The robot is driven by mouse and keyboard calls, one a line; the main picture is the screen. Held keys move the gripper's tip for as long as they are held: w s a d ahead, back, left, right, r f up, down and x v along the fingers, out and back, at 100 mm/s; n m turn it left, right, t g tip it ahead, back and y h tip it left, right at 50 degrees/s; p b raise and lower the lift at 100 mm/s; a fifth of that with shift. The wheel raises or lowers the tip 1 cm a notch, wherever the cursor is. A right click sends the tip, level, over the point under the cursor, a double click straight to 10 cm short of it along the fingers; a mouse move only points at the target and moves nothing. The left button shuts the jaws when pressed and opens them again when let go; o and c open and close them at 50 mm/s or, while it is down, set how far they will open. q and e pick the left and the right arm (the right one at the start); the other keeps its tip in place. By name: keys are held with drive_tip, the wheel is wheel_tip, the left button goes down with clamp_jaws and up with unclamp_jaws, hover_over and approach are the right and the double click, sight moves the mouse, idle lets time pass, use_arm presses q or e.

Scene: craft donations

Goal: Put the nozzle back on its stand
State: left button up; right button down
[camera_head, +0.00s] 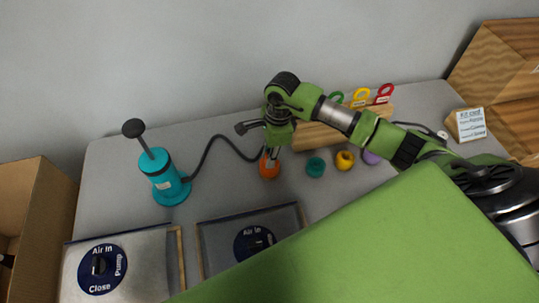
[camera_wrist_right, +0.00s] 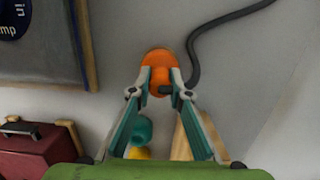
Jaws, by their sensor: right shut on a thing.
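My right gripper (camera_head: 270,155) reaches down from above and is shut on the nozzle. In the right wrist view my fingertips (camera_wrist_right: 160,77) press on either side of the orange nozzle (camera_wrist_right: 159,84), where the dark hose (camera_wrist_right: 193,55) ends. A round orange disc shows beyond it; I cannot tell whether the two are joined. I cannot make out a separate stand. My left gripper is not in view.
Teal (camera_head: 315,166), yellow (camera_head: 345,160) and purple pieces stand right of the nozzle, before a wooden rack (camera_head: 320,137) with coloured rings. Two framed panels (camera_head: 147,235) lie in front. A card (camera_head: 470,124) stands at the right, a cardboard box (camera_head: 42,215) at the left.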

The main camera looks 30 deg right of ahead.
drive_tip(key=c, duration=1.8)
unclamp_jaws()
drive_tip(key=r, duration=0.4)
drive_tip(key=d+r, duration=0.1)
drive_tip(key=r, duration=0.7)
drive_tip(key=shift+s+d, duration=0.15)
drive_tip(key=shift+d, duration=0.1)
